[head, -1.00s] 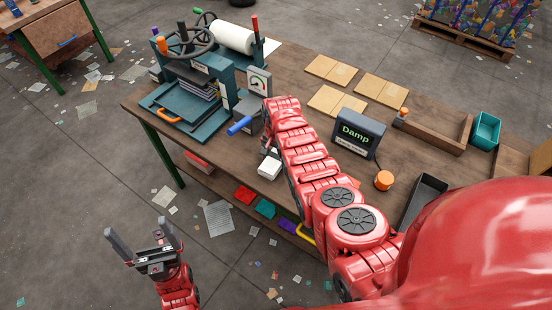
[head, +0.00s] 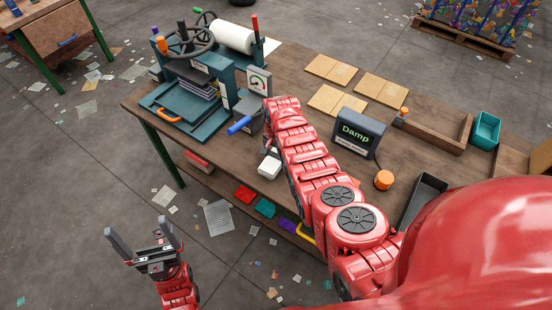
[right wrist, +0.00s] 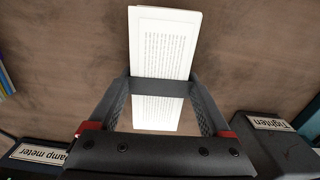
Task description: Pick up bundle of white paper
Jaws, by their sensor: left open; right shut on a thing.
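The bundle of white paper (head: 269,167) is a small white block near the bench's front edge in the head view. In the right wrist view the printed bundle (right wrist: 164,42) runs away from the gripper, with text lines on its face. My right gripper (right wrist: 158,88) is shut on the bundle, its dark fingers at the bundle's near part. In the head view my red right arm mostly hides this gripper. I cannot tell whether the bundle touches the bench. My left gripper (head: 139,232) is open and empty over the floor, left of the bench.
The wooden bench (head: 295,90) holds a teal press (head: 190,90) at left, a "Damp" meter (head: 358,133), tan boards (head: 332,69) and a teal bin (head: 486,130). A blue handle (head: 239,125) is close to my right arm. Paper scraps litter the floor.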

